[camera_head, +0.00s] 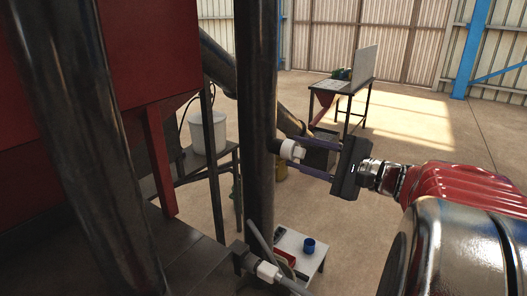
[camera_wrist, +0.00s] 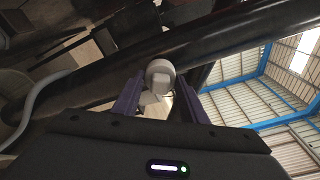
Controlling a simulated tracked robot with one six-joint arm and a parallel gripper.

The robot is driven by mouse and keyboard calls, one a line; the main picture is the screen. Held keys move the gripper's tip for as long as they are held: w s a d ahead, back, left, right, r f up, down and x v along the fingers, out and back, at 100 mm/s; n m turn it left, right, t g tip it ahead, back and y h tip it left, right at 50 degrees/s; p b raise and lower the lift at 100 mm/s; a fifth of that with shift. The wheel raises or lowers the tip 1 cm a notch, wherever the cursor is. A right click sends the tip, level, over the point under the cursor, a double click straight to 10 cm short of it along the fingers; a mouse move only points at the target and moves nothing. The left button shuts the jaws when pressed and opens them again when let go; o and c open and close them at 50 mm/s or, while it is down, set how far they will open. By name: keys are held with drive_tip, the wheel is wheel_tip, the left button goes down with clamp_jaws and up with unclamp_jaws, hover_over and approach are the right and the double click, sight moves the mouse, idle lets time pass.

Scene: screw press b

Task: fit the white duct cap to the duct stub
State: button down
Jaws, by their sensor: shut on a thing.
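The white duct cap (camera_head: 291,150) is a small rounded white piece at the fingertips of my gripper (camera_head: 302,156), right beside the dark upright pipe. In the wrist view the cap (camera_wrist: 160,70) shows its round end between my two purple-blue fingers (camera_wrist: 162,86), against the dark pipe behind. My gripper is shut on the cap. A short dark piece (camera_head: 274,146) lies between cap and pipe and may be the duct stub. The cap hides part of it, and I cannot tell whether they touch.
The thick dark pipe (camera_head: 257,90) stands close to my fingertips. A white bucket (camera_head: 208,132) stands on a stand behind it. Open floor (camera_head: 420,125) lies to the right.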

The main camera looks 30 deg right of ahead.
drive_tip(key=shift+w+a, duration=0.15)
drive_tip(key=shift+w, duration=0.05)
drive_tip(key=shift+w+a, duration=0.2)
drive_tip(key=shift+w, duration=0.05)
drive_tip(key=shift+w, duration=0.1)
idle(0.4)
drive_tip(key=c, duration=1)
unclamp_jaws()
drive_tip(key=f+v, duration=0.1)
drive_tip(key=v, duration=1.3)
drive_tip(key=shift+r, duration=0.4)
drive_tip(key=shift+a, duration=0.1)
